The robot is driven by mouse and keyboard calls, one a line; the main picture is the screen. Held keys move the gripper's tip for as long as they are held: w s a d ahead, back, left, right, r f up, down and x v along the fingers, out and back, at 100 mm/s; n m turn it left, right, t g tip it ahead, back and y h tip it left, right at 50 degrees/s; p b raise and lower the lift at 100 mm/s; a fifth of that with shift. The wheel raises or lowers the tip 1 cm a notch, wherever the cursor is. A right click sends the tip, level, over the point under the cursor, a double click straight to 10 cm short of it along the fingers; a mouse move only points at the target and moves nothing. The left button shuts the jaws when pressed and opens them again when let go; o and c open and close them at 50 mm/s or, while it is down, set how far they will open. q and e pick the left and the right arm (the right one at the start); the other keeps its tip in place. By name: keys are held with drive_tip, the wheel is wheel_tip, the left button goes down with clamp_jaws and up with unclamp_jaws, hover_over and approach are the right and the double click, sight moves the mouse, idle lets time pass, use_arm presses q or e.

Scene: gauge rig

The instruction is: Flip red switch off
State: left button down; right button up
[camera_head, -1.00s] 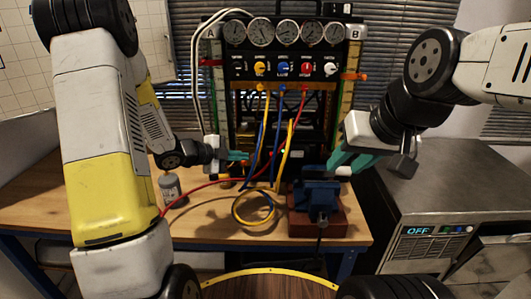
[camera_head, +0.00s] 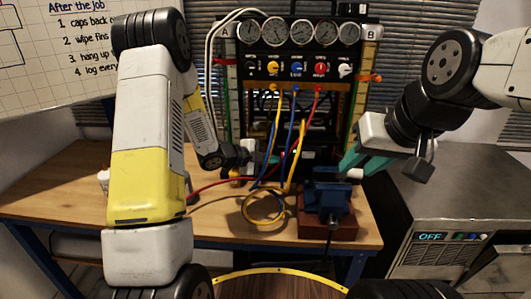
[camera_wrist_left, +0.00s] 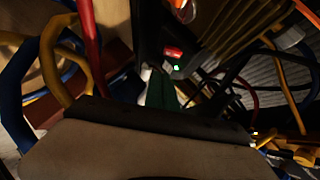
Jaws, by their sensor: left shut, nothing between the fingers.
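The red switch (camera_wrist_left: 173,52) is a small red rocker on a dark box in the left wrist view. A green light (camera_wrist_left: 176,68) glows just below it. My left gripper (camera_wrist_left: 162,88) is shut and empty, its green fingers just below the switch in that view. I cannot tell whether they touch it. In the head view my left gripper (camera_head: 274,158) reaches in at the lower part of the gauge rig (camera_head: 297,68), behind the hoses. My right gripper (camera_head: 348,163) has teal fingers that look apart, empty, above and behind the blue vise.
Yellow, blue and red hoses (camera_head: 277,120) hang from the rig and coil on the wooden bench (camera_head: 230,222). The blue vise (camera_head: 327,198) stands on a red block at front right. A metal cabinet (camera_head: 450,185) with an OFF display is at right.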

sight(285, 157)
use_arm(q)
drive_tip(key=shift+w+d+f, duration=0.25)
drive_tip(key=shift+w+f, duration=0.5)
drive_tip(key=shift+w, duration=0.3)
drive_tip(key=shift+w+d+f, duration=0.25)
drive_tip(key=shift+w+f, duration=0.45)
drive_tip(key=shift+w, duration=0.3)
drive_tip(key=shift+f, duration=0.1)
drive_tip(key=shift+w+f+m+t, duration=0.2)
drive_tip(key=shift+f+m+t, duration=0.1)
drive_tip(key=shift+t, duration=0.2)
drive_tip(key=shift+r, duration=0.85)
